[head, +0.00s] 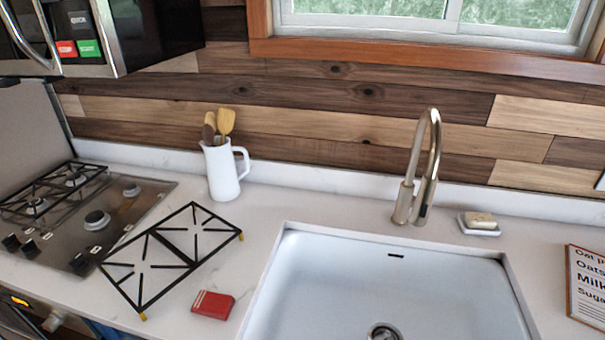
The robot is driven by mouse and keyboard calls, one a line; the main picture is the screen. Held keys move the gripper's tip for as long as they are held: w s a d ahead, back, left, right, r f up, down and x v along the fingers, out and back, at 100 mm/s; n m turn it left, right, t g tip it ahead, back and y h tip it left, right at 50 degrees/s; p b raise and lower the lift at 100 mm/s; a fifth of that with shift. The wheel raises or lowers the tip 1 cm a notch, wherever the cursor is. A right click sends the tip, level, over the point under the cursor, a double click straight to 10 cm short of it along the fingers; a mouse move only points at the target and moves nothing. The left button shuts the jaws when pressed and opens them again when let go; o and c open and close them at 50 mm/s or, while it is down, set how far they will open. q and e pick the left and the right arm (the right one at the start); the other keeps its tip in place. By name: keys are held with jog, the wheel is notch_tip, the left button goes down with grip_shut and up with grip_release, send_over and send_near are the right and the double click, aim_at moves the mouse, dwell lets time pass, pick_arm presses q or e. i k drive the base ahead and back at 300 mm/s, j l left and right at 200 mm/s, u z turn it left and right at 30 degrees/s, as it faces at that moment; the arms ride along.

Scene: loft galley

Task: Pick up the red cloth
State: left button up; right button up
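A small red folded block with a pale line near one end, which fits the red cloth (212,305), lies on the white counter. It is between the loose black burner grate and the left edge of the sink, near the counter's front. Nothing covers it. Neither of my grippers shows in the head view.
A loose black grate (171,252) lies left of the red cloth. The sink (275,285) is to its right, with a tall faucet (418,170) behind. A white utensil jug (222,172), gas hob (98,218), soap dish (479,224) and lettered board (588,286) stand around.

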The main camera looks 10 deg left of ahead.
aim_at(218, 306)
jog(key=u, duration=1.05)
